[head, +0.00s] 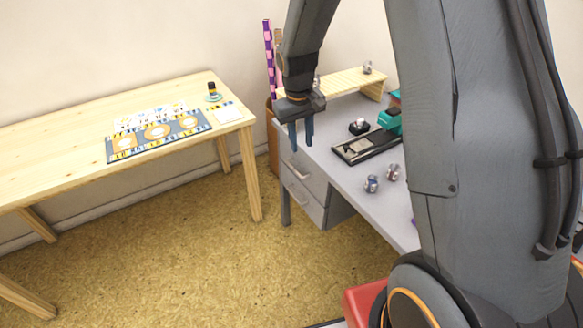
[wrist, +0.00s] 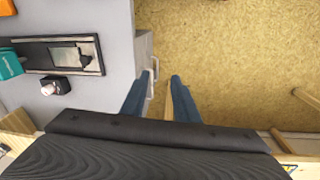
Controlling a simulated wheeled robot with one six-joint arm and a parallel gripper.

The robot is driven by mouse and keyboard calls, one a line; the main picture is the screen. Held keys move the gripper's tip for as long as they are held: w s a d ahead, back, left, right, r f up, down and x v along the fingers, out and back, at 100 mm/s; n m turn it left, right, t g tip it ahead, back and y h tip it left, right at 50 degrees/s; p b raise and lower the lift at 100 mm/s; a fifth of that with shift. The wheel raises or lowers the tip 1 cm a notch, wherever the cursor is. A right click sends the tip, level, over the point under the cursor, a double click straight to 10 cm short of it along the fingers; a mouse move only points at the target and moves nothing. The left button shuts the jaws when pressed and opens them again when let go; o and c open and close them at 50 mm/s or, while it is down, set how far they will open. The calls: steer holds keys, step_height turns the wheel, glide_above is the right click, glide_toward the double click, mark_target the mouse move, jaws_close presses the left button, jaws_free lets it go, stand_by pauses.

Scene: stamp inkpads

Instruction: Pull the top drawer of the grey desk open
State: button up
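The grey desk (head: 375,200) stands right of centre in the head view, with a drawer unit under its far left end. The top drawer (head: 312,173) has a grey front with a bar handle (head: 293,169). It looks shut, though my gripper hides part of its upper area. My gripper (head: 301,146) points down with its two blue fingers apart and nothing between them. In the wrist view, the fingers (wrist: 162,78) hang just outside the desk edge, close to the grey drawer unit (wrist: 143,52). I see no contact with the handle.
A lower drawer (head: 303,202) with its own handle sits below. On the desk are a black tray (head: 362,149), a teal stamper (head: 390,120), small stamps and a wooden riser (head: 345,80). A wooden table (head: 60,105) stands to the left. The floor (head: 200,240) between them is clear.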

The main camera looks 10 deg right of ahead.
steer(key=n+h+b, duration=0.1)
steer(key=b, duration=0.1)
glide_toward(294, 169)
steer(key=shift+w+d+f+p, duration=0.2)
steer(key=shift+f+p, duration=0.1)
steer(key=shift+f, duration=0.9)
steer(key=shift+w+d+f+p, duration=0.1)
steer(key=shift+d+f+p, duration=0.2)
steer(key=shift+f, duration=0.9)
steer(key=shift+w+d+f+p, duration=0.2)
steer(key=shift+f+p, duration=0.1)
steer(key=shift+f, duration=0.9)
steer(key=shift+a, duration=0.1)
jaws_close()
